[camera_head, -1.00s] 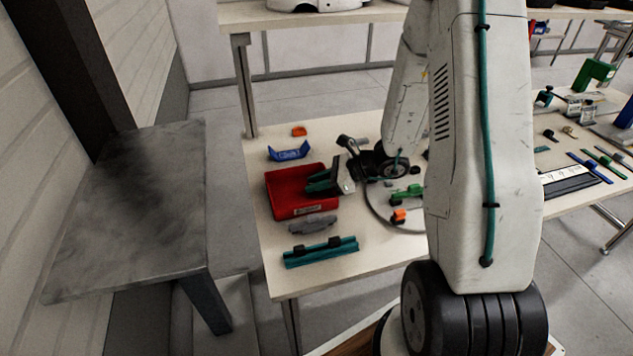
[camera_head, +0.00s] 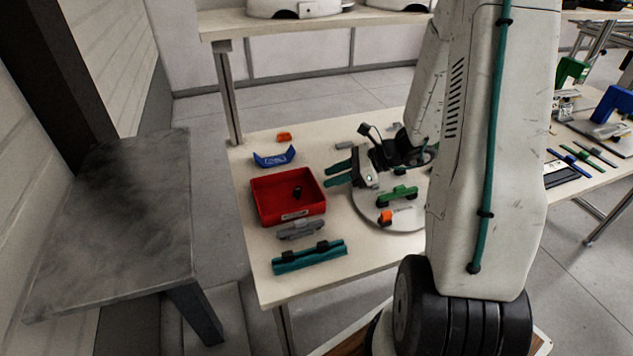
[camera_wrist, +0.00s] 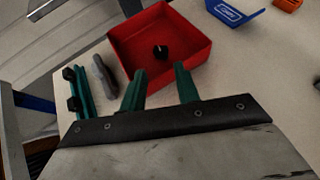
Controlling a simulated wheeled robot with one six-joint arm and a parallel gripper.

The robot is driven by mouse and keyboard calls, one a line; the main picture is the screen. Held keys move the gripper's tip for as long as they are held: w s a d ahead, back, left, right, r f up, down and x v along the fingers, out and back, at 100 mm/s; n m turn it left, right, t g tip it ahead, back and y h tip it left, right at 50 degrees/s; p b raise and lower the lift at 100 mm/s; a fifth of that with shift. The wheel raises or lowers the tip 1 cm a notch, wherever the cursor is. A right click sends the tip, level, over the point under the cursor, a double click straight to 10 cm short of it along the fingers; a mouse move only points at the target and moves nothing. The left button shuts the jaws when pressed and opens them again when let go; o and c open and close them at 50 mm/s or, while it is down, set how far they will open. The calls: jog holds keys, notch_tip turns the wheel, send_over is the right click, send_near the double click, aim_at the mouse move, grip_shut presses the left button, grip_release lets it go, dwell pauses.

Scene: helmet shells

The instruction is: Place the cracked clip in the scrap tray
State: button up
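The red scrap tray (camera_head: 264,203) stands on the left part of the table. A small black piece lies inside it, which I take to be the clip (camera_head: 297,192); a crack is too small to make out. In the wrist view the clip (camera_wrist: 160,52) rests on the floor of the tray (camera_wrist: 192,36), apart from my fingers. My gripper (camera_head: 338,173) is just right of the tray in the head view. Its two teal fingers (camera_wrist: 160,85) are apart with nothing between them.
A blue holder (camera_head: 274,157) and an orange piece (camera_head: 284,137) lie behind the tray. A grey part (camera_head: 301,229) and a teal rail (camera_head: 309,257) lie in front. A round plate (camera_head: 372,214) with a green part (camera_head: 398,195) and orange piece (camera_head: 387,216) is to the right.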

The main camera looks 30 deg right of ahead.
jog(key=shift+v, duration=1.05)
jog(key=s+a+r+n+g+h, duration=0.2)
jog(key=s+a+r+n+g, duration=0.6)
jog(key=a+r+n, duration=0.55)
jog(key=s+r+n+t+h, duration=0.1)
jog(key=s+r+n+h, duration=0.2)
jog(key=s+n, duration=0.3)
jog(key=s+r+n+t+h, duration=0.1)
jog(key=s+r+n+h, duration=0.2)
jog(key=s+n, duration=0.3)
jog(key=shift+s+a+r+h, duration=0.25)
jog(key=shift+s+h, duration=0.45)
jog(key=shift+h, duration=0.2)
